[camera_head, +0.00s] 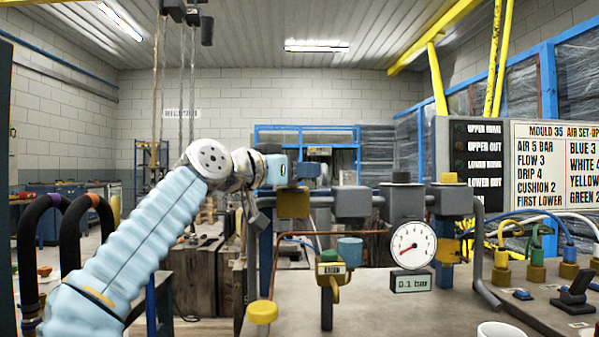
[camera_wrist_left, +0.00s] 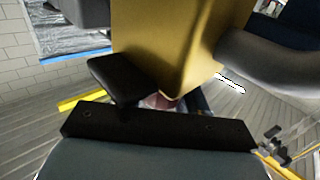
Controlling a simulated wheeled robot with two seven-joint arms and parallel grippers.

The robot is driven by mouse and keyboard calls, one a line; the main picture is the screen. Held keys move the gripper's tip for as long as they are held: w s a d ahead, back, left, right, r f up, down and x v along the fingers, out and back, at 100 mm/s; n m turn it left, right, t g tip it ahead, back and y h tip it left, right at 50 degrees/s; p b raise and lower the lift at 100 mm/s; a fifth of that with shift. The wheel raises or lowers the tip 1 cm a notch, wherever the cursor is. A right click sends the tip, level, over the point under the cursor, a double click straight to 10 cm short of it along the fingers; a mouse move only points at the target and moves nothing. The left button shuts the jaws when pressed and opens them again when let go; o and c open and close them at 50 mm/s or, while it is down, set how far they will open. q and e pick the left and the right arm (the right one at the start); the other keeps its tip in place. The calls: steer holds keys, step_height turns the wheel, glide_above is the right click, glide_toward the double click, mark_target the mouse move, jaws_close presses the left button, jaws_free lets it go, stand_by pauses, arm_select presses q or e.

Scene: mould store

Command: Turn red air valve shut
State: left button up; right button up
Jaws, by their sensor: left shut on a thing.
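My left arm comes in from the left, and my left gripper (camera_head: 287,171) is at the pipework, just above a brass valve body (camera_head: 293,205). In the left wrist view the brass body (camera_wrist_left: 180,45) fills the upper middle, and the black gripper fingers (camera_wrist_left: 140,103) are close against it. A small reddish piece (camera_wrist_left: 161,101) shows between them; it looks like the red air valve's handle, and the gripper is shut on it. Most of the handle is hidden, so its angle cannot be told. My right gripper is in neither view.
A round gauge (camera_head: 411,245) has its needle low, and the display (camera_head: 411,283) below it reads 0.1 bar. A yellow-handled valve (camera_head: 330,270) and a yellow knob (camera_head: 262,312) stand near the front. Several coloured hoses and a white cup (camera_head: 500,330) are at the right.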

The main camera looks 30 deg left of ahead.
arm_select(q)
steer(key=o, duration=1)
steer(key=shift+c, duration=0.2)
steer(key=shift+s+a+f, duration=0.1)
steer(key=shift+s+a, duration=0.05)
steer(key=shift+s, duration=0.15)
steer(key=b+v, duration=0.4)
steer(key=v, duration=0.9)
steer(key=shift+s, duration=0.1)
